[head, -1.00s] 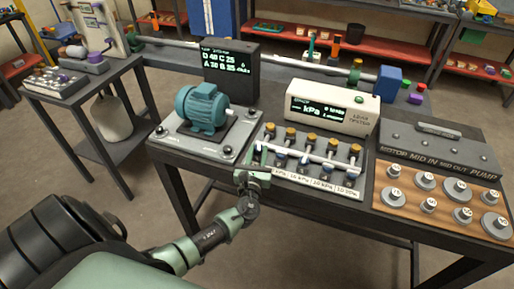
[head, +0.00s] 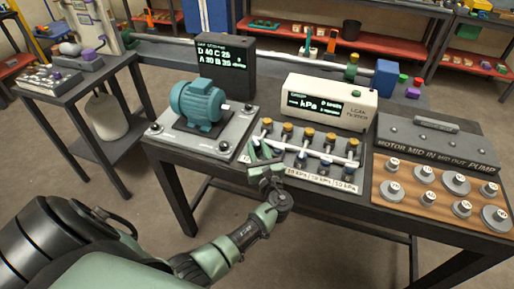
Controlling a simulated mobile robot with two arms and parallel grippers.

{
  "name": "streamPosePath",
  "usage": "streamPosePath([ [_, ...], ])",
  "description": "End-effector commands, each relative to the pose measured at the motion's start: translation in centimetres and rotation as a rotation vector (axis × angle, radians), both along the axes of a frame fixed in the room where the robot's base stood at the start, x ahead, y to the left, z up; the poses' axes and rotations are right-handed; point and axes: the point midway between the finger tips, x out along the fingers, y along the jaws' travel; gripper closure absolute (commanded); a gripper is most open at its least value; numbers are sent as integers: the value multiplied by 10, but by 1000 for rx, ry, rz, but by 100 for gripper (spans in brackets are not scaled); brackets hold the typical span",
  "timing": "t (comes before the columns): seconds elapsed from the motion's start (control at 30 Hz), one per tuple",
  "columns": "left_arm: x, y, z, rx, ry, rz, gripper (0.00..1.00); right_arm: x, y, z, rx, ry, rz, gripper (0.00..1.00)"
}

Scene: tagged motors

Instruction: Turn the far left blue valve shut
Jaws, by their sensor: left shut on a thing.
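The valve manifold (head: 337,157) is a white pipe on a grey panel, with brass-coloured knobs behind it and blue valves in front. My left gripper (head: 264,149) is at the left end of the blue row, with its green fingers shut around the far left blue valve. The fingers hide most of that valve, so its handle angle cannot be made out. Other blue valves, such as the one at the right end (head: 348,174), stand free to the right. My right gripper is not in view.
A teal motor (head: 200,104) on a grey plate stands left of the manifold. A cream leak tester (head: 328,102) with a lit kPa display stands behind it. A wooden board (head: 419,188) with several grey weights lies to the right.

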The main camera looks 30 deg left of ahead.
Motion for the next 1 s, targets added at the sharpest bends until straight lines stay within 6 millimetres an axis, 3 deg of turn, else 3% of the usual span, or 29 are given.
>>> streamPosePath([
  [0.17,0,0,1,1,0,-1,100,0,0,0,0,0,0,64],
  [0.2,0,0,1,1,0,-1,63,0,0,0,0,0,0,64],
  [0.27,0,0,1,1,0,-1,50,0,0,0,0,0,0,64],
  [0.63,-3,-3,0,0,0,-2,50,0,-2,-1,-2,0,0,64],
  [1.0,-42,-46,-2,-1,0,-2,50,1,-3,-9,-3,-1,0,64],
])
